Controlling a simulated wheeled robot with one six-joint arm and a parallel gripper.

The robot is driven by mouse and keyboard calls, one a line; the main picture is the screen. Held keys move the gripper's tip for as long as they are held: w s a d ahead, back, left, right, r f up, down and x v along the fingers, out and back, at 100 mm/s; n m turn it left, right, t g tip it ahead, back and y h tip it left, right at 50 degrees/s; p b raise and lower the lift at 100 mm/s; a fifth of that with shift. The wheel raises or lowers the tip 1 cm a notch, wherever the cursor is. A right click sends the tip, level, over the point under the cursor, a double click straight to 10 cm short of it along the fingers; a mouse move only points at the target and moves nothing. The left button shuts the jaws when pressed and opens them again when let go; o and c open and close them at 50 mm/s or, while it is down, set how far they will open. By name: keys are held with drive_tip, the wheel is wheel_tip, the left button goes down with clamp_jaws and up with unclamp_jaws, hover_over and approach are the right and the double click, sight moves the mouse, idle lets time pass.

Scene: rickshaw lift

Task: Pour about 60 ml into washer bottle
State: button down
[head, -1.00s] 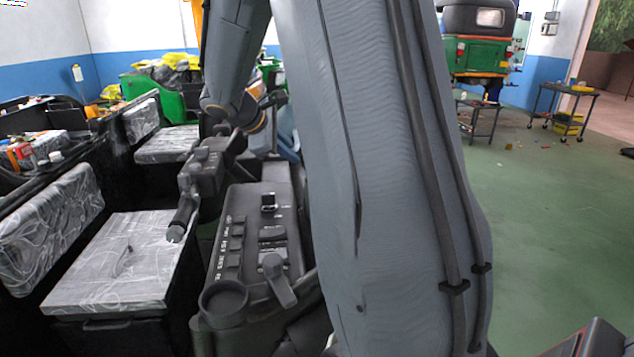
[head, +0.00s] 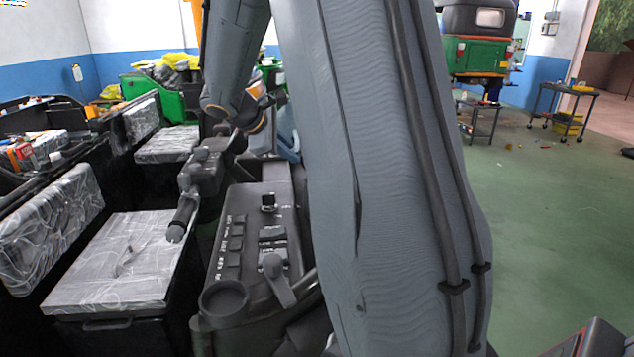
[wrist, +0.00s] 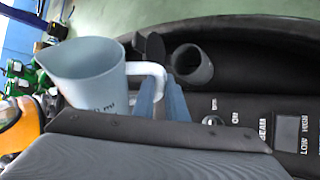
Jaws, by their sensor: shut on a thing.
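A pale blue-grey measuring jug (wrist: 90,75) with a pouring lip and small printed marks fills the left of the wrist view. Its lip points left. My gripper (wrist: 160,88) is shut on the jug's white handle, and the jug hangs beside the dark dashboard. The liquid level inside cannot be made out. In the head view a pale blue shape (head: 289,140) shows beside my arm; I cannot tell whether it is the jug. My fingers are hidden there. I cannot pick out the washer bottle for certain in either view.
A black dashboard (head: 240,262) with switches, a lever and a round cup holder (head: 223,299) lies beside my arm. A handlebar (head: 203,170) and a plastic-wrapped seat (head: 115,265) are to its left. Green floor (head: 540,220) is open on the right, with trolleys (head: 563,105) farther back.

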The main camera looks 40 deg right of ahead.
drive_tip(key=p, duration=0.1)
drive_tip(key=s+n+g+p, duration=0.1)
drive_tip(key=p, duration=0.1)
drive_tip(key=shift+d+g+h, duration=0.2)
drive_tip(key=shift+g+h, duration=0.1)
drive_tip(key=shift+s+f+g, duration=0.1)
drive_tip(key=shift+f+g, duration=0.2)
drive_tip(key=f+n+g+h, duration=0.1)
drive_tip(key=f, duration=0.1)
drive_tip(key=w+f+n+g+p, duration=0.1)
drive_tip(key=g, duration=0.1)
drive_tip(key=shift+a+f+h, duration=0.1)
drive_tip(key=shift+f+h, duration=0.25)
drive_tip(key=shift+h, duration=0.05)
wheel_tip(320, 180, up, 2)
drive_tip(key=shift+r+n+g+h+p, duration=0.3)
drive_tip(key=shift+n+g+p, duration=0.15)
drive_tip(key=shift+p, duration=0.4)
drive_tip(key=shift+w+r+n+g+p, duration=0.2)
drive_tip(key=shift+r+p, duration=0.1)
drive_tip(key=shift+r, duration=0.3)
drive_tip(key=shift+w+r+n+g+p, duration=0.15)
drive_tip(key=shift+r+p, duration=0.1)
drive_tip(key=shift+r, duration=0.3)
drive_tip(key=shift+s+r, duration=0.1)
drive_tip(key=shift+r, duration=0.05)
